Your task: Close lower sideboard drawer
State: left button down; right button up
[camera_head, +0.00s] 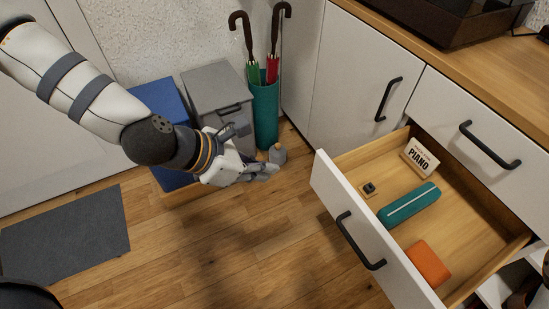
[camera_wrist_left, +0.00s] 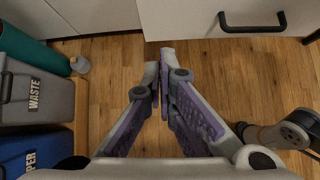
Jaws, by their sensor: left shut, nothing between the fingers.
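The lower sideboard drawer (camera_head: 334,196) stands pulled out, its white front carrying a black bar handle (camera_head: 360,240). My right gripper is not identifiable.
The upper drawer (camera_head: 480,120) and the cupboard door (camera_head: 362,70) are shut. A teal umbrella stand (camera_head: 264,112), a grey waste bin (camera_head: 215,88) and a blue bin (camera_head: 160,100) stand behind my left gripper. The wooden floor (camera_head: 250,240) before the drawer is clear.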

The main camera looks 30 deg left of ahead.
pick_arm(q)
jog(key=b, duration=0.4)
send_near(320, 167)
jog(key=shift+n, duration=0.3)
jog(key=shift+x, duration=2.4)
pick_arm(e)
jog(key=shift+s+f+g, duration=0.2)
jog(key=shift+s+f, duration=0.2)
jog(key=shift+f, duration=0.4)
jog(key=shift+s+f+g, duration=0.2)
jog(key=shift+s+f, duration=0.2)
jog(key=shift+f, duration=0.4)
pick_arm(q)
jog(key=shift+f, duration=0.2)
